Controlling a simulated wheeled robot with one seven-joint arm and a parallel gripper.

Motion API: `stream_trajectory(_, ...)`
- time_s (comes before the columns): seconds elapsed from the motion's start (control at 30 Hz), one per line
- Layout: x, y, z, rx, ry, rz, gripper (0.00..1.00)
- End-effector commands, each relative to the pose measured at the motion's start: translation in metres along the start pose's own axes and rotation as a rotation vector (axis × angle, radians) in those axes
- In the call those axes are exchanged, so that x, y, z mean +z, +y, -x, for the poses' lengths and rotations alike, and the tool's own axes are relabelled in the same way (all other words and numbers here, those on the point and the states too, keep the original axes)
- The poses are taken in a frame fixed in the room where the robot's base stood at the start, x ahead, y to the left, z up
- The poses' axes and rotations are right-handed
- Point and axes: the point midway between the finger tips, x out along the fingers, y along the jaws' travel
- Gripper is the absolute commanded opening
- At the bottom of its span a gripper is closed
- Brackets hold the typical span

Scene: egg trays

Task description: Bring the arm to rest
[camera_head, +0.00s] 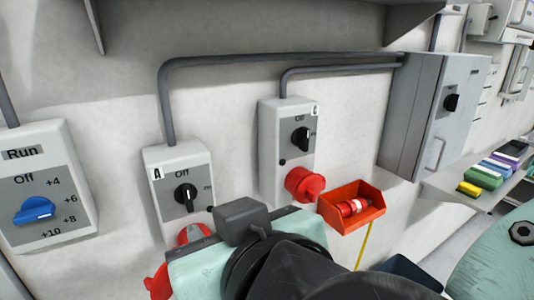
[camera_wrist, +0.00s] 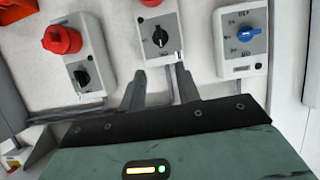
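My arm shows at the bottom middle of the head view, with a teal and black wrist in front of the wall boxes. The fingers are hidden there. In the wrist view my gripper (camera_wrist: 160,76) has its two dark fingers apart, with nothing between them. They point toward the wall with the switch boxes, which look upside down in that view. Switch box A (camera_head: 172,161) has a black knob and stands just beyond my wrist; it also shows beyond the fingers in the wrist view (camera_wrist: 167,18). I cannot tell the exact gap to the wall.
A box with a blue dial (camera_head: 55,168) is at left. Switch box C (camera_head: 270,130) has a red socket (camera_head: 303,184). A red bin (camera_head: 336,217) holds a red and white plug (camera_head: 352,207). A grey cabinet (camera_head: 425,90) and a shelf (camera_head: 440,184) with colored items are at right.

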Motion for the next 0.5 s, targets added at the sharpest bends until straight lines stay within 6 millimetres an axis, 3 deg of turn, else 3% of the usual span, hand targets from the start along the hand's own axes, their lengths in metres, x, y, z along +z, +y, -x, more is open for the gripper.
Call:
stream_trajectory(0.13, 0.014, -0.002, -0.013, -0.088, -0.053, -0.013, 0.33)
stream_trajectory(0.23, 0.038, -0.002, -0.024, -0.191, -0.150, -0.018, 0.33)
stream_trajectory(0.37, 0.083, 0.012, -0.027, -0.294, -0.350, -0.007, 0.33)
stream_trajectory(0.5, 0.139, 0.047, -0.014, -0.315, -0.622, 0.018, 0.33)
